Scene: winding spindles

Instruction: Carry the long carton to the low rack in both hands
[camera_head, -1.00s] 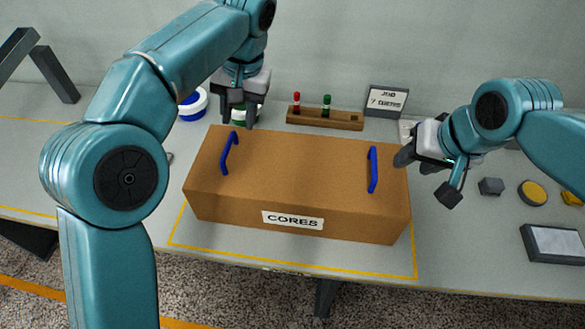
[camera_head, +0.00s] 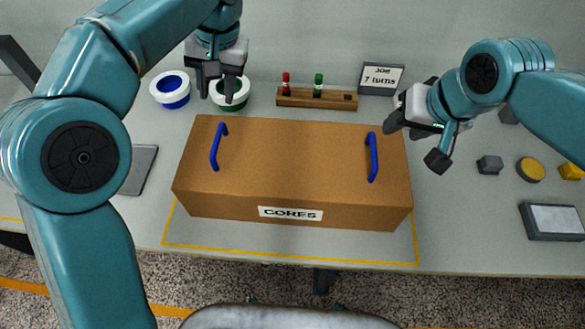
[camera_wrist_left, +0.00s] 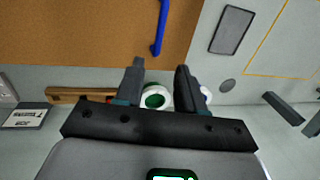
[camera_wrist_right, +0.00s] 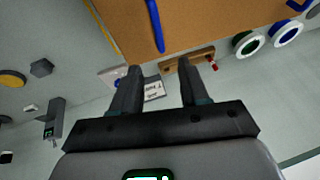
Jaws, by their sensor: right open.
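The long brown carton (camera_head: 290,170), labelled CORES, lies on the table inside a yellow outline. It has a blue handle near its left end (camera_head: 217,147) and one near its right end (camera_head: 372,157). My left gripper (camera_head: 216,92) is open and empty behind the carton's back left corner; its handle shows ahead in the left wrist view (camera_wrist_left: 160,28). My right gripper (camera_head: 413,142) is open and empty beside the carton's right end; the right handle shows in the right wrist view (camera_wrist_right: 155,25). Both grippers are apart from the handles. I cannot make out the low rack.
At right are a grey hex piece (camera_head: 490,165), a yellow disc (camera_head: 530,169) and a grey tray (camera_head: 552,221).

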